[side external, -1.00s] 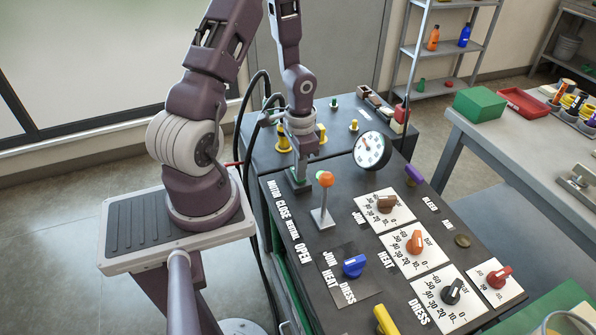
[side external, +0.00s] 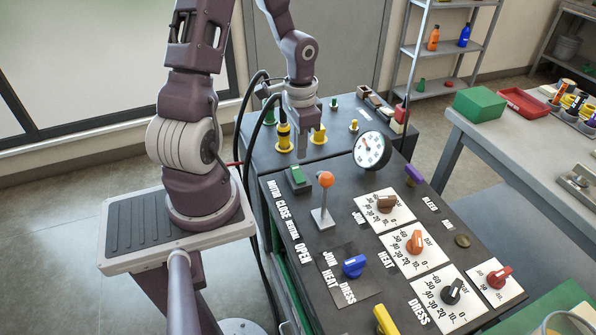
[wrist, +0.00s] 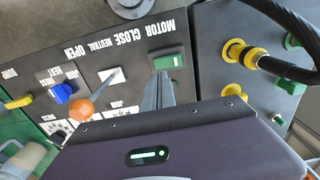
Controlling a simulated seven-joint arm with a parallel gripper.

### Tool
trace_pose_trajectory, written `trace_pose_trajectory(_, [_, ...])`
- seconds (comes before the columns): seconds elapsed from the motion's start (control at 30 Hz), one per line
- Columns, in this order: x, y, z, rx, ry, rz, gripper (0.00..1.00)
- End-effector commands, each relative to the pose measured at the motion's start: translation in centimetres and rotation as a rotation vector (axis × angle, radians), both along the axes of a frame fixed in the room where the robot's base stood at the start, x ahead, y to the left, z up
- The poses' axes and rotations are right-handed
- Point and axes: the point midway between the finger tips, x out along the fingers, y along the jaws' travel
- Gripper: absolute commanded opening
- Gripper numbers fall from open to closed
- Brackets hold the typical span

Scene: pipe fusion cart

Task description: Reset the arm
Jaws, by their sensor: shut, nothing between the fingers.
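My gripper (side external: 302,153) hangs above the far left part of the dark control cart (side external: 330,262), fingers pointing down, shut and empty. In the side external view it is just above and beyond the green motor switch (side external: 297,175), apart from it. In the wrist view the narrow closed fingers (wrist: 158,92) lie beside the green switch (wrist: 168,62). The orange-knobbed lever (side external: 325,180) stands upright nearer the camera, by the CLOSE, NEUTRAL and OPEN labels; its orange ball shows in the wrist view (wrist: 81,110).
A round gauge (side external: 371,151) stands to the right of my gripper. Yellow hose fittings (side external: 283,138) and black hoses are close behind and left. Blue (side external: 354,266), orange (side external: 416,242) and red (side external: 499,277) knobs cover the near panel. A grey bench (side external: 500,140) is at right.

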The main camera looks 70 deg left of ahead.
Motion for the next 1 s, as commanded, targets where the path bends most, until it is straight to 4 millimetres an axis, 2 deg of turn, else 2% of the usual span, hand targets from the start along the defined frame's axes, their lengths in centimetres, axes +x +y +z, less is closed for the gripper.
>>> trace_pose_trajectory(0.3, [0.1,-0.1,0.3,0.009,-0.001,-0.002,0.00])
trace_pose_trajectory(0.37, [0.3,-0.4,1.6,0.039,-0.006,-0.006,0.00])
trace_pose_trajectory(0.43, [0.8,-1.4,4.6,0.102,-0.028,-0.009,0.00])
trace_pose_trajectory(0.57, [0.4,-5.8,11.9,0.205,-0.131,0.003,0.00])
trace_pose_trajectory(0.6, [-0.1,-7.5,14.0,0.215,-0.177,0.011,0.00])
trace_pose_trajectory(0.7, [-2.6,-12.0,18.1,0.188,-0.302,0.022,0.00])
trace_pose_trajectory(0.83, [-6.2,-16.3,21.1,0.088,-0.427,0.015,0.00])
trace_pose_trajectory(0.9, [-7.7,-17.6,21.8,0.040,-0.465,0.006,0.00])
trace_pose_trajectory(1.0, [-8.8,-18.5,22.2,0.002,-0.488,0.000,0.00])
